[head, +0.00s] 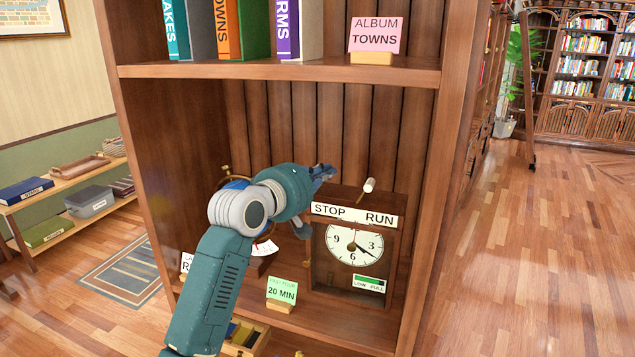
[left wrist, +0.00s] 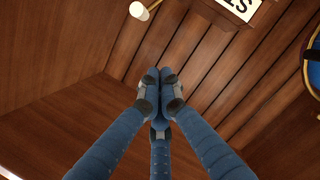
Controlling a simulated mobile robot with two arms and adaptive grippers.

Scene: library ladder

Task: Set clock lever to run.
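The wooden clock (head: 355,245) stands on the bookcase shelf, with a white STOP/RUN label (head: 354,215) across its top. Its lever, a thin rod with a white knob (head: 369,185), rises behind the label and leans right, with the knob above the RUN side. The rod's foot is hidden. The knob also shows at the top of the left wrist view (left wrist: 139,10). My left gripper (head: 325,172) is left of the knob, apart from it, above the STOP side. In the left wrist view its fingertips (left wrist: 160,78) are together with nothing between them. My right gripper is out of view.
A green 20 MIN card (head: 281,290) stands left of the clock. A dial (head: 264,247) and a round blue item (head: 235,184) are partly behind my left arm. The upper shelf (head: 280,72) and the bookcase's right side panel (head: 440,190) bound the space.

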